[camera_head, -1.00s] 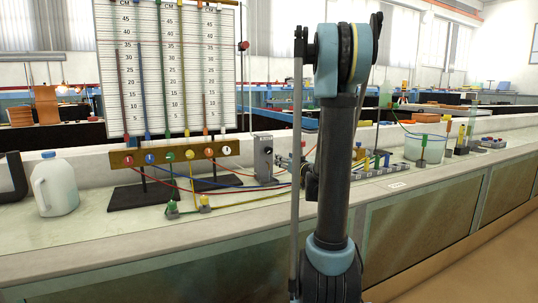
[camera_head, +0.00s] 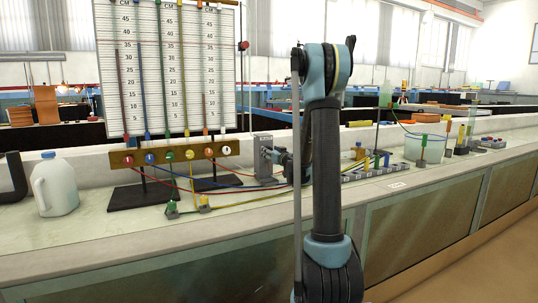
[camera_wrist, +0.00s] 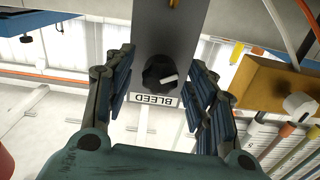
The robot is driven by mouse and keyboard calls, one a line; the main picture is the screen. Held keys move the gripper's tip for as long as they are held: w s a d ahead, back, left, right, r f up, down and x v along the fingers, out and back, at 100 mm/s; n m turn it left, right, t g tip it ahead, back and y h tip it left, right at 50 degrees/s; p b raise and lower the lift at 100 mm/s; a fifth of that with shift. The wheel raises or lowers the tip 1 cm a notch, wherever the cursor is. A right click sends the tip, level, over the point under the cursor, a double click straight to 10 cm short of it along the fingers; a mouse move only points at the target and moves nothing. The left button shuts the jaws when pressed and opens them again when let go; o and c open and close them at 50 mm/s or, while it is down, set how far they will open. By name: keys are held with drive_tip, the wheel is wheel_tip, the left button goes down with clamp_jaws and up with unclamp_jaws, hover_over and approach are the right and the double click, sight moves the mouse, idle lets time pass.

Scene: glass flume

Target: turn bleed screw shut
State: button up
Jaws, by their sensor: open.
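The bleed screw (camera_wrist: 160,72) is a round black knob with a white pointer mark, set in a grey plate with an upside-down BLEED label (camera_wrist: 153,100) in the wrist view.
A manometer board (camera_head: 170,70) with coloured tubes stands left of the box. Coloured hoses (camera_head: 215,186) run from the brass manifold (camera_head: 128,158) across the bench near the box. A white jug (camera_head: 54,185) is far left. A glass beaker (camera_head: 425,148) stands right.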

drive_tip(key=shift+x, duration=0.85)
drive_tip(key=c, duration=1.1)
